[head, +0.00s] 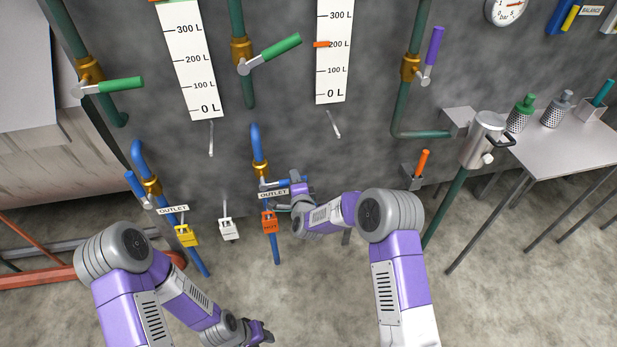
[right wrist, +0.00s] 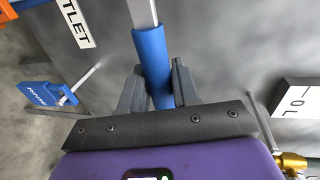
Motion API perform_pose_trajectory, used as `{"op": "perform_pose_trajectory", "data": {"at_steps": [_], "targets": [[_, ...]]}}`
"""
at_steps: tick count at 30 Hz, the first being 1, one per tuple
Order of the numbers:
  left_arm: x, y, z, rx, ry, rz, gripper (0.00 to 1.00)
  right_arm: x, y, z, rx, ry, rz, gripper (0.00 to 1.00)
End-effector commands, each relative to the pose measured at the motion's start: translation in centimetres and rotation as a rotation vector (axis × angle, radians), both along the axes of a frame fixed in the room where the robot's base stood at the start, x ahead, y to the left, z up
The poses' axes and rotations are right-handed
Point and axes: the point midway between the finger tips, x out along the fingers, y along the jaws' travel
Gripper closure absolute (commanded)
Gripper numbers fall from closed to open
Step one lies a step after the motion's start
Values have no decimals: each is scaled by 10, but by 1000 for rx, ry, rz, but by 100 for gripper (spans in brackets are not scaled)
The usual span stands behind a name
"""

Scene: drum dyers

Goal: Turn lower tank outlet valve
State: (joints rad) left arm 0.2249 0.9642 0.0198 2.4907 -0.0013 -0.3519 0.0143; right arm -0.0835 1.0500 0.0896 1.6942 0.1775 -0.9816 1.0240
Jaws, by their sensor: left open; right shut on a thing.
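Two blue outlet pipes come down the wall, each with a brass valve. The right outlet valve (head: 260,168) has a lever with a blue handle (right wrist: 151,55) on a grey metal arm. My right gripper (head: 288,183) is shut on this blue handle; in the right wrist view its two fingers (right wrist: 155,72) stand on either side of it. In the head view the gripper partly hides the handle. The left outlet valve (head: 151,186) has a blue lever (head: 137,187) slanting up to the left. My left gripper (head: 264,333) is open and empty, low over the floor.
Green-handled valves (head: 275,53) and level scales (head: 334,60) are higher up. A side table (head: 570,145) with bottles stands at right. The floor in front is clear.

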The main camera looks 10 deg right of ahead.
Motion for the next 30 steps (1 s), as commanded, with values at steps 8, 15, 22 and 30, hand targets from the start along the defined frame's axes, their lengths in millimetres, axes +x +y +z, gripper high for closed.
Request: {"op": "perform_pose_trajectory", "data": {"at_steps": [8,15,22,30], "targets": [[0,0,0,0,0,0,57,-1,12,-7,54,9,21,100],[0,0,0,0,0,0,57,-1,12,-8,61,10,20,100],[0,0,0,0,0,0,57,-1,13,-8,59,12,20,58],[0,0,0,0,0,0,57,0,11,-7,57,7,18,51]]}}
